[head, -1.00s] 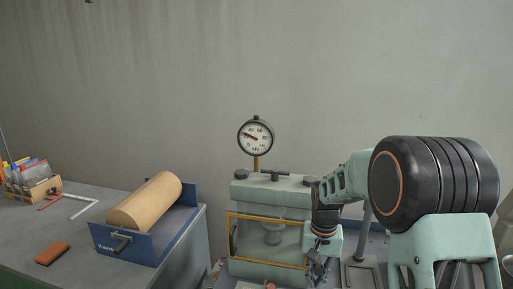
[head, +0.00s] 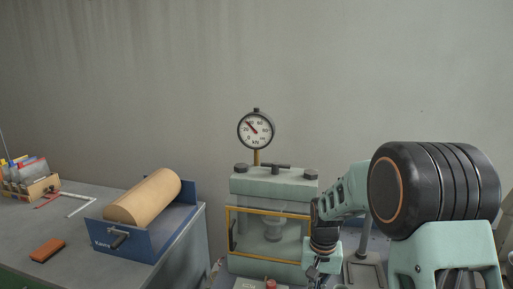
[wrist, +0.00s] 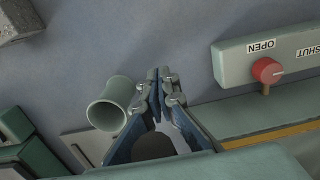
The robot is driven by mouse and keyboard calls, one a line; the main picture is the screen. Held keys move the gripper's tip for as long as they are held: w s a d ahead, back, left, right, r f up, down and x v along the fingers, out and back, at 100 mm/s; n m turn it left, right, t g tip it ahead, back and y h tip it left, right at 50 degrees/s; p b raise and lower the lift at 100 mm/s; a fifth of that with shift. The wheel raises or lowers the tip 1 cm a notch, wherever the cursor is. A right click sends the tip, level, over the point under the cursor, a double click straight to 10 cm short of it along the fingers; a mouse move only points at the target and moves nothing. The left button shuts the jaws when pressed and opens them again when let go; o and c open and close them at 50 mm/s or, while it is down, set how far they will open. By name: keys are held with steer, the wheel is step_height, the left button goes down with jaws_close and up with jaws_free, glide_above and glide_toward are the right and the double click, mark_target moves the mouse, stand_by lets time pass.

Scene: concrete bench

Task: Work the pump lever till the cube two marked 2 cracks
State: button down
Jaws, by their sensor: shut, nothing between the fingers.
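The press (head: 275,187) stands at the lower middle in the head view, with a yellow-framed guard (head: 268,211) on its front. A pale round ram (head: 273,228) shows behind the guard. I cannot make out the cube marked 2. The dial gauge (head: 256,130) above the press has its needle pointing up and left. In the wrist view my gripper (wrist: 160,76) is shut and empty. Just left of its fingers is an open-ended green tube (wrist: 110,104), which looks like the pump lever; I cannot tell whether they touch.
A red knob (wrist: 266,70) sits on a panel (wrist: 232,62) marked OPEN and SHUT, right of my gripper. In the head view a blue tray (head: 150,240) with a tan cylinder (head: 145,197) and an orange block (head: 47,250) are on the bench (head: 75,226) at left.

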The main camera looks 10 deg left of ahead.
step_height(320, 180, down, 2)
steer(key=shift+f+b, duration=0.2)
steer(key=shift+b, duration=0.3)
steer(key=shift+w+r, duration=0.1)
steer(key=shift+w+r+p, duration=0.3)
steer(key=shift+r+p, duration=0.35)
steer(key=shift+r, duration=0.15)
steer(key=shift+w+r+p, duration=0.25)
steer(key=shift+r+p, duration=0.45)
steer(key=shift+r, duration=0.15)
steer(key=shift+w+r+p, duration=0.3)
steer(key=shift+r+p, duration=0.35)
steer(key=shift+r, duration=0.15)
steer(key=shift+f, duration=0.1)
